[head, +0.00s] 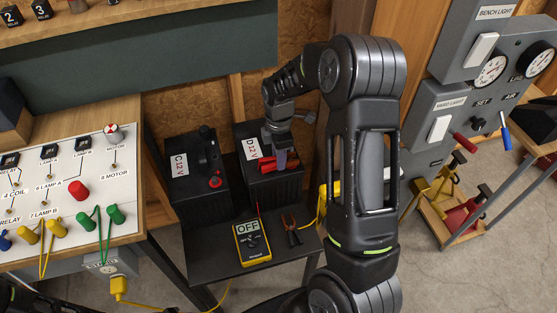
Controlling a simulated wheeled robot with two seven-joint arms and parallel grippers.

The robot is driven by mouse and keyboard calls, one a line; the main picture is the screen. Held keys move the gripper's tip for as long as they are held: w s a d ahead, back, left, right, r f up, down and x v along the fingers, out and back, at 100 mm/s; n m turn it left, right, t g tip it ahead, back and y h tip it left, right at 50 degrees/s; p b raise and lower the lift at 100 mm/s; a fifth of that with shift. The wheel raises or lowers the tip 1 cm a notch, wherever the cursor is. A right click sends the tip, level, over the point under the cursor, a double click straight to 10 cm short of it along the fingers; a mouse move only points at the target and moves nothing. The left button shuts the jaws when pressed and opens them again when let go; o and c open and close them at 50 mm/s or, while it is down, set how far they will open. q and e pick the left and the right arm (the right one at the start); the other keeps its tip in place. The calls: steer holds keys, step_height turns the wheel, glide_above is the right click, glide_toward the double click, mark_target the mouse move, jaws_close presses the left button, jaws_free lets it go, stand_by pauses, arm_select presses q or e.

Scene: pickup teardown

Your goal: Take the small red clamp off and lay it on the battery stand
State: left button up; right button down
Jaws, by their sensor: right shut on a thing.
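A small red clamp (268,167) sits at the front top of the black battery marked D (265,188); red shows on both sides of my fingers. My right gripper (281,158) reaches down over this battery and is shut on the red clamp; the fingers hide its middle. I cannot tell whether the clamp still grips the terminal. The black battery stand (215,245) carries the batteries and has a bare front part.
Battery C (190,178) stands left of D, with a black handle-like part and a red knob on top. A yellow multimeter (252,242) reading OFF and small pliers (291,231) lie on the stand. A switch board (70,190) is at left, grey panels (455,100) at right.

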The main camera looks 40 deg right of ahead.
step_height(320, 180, up, 9)
steer(key=shift+f, duration=0.1)
steer(key=shift+m, duration=0.3)
stand_by(0.8)
steer(key=m, duration=0.3)
steer(key=shift+m, duration=0.4)
steer(key=shift+a+m, duration=0.15)
steer(key=shift+m, duration=0.75)
steer(key=w+a+r+m, duration=0.1)
steer(key=a+m, duration=0.3)
steer(key=a, duration=0.4)
steer(key=w+a+m, duration=0.3)
steer(key=a+m, duration=0.1)
steer(key=a, duration=0.5)
steer(key=shift+a+r, duration=0.3)
steer(key=shift+r, duration=0.05)
steer(key=shift+w, duration=0.1)
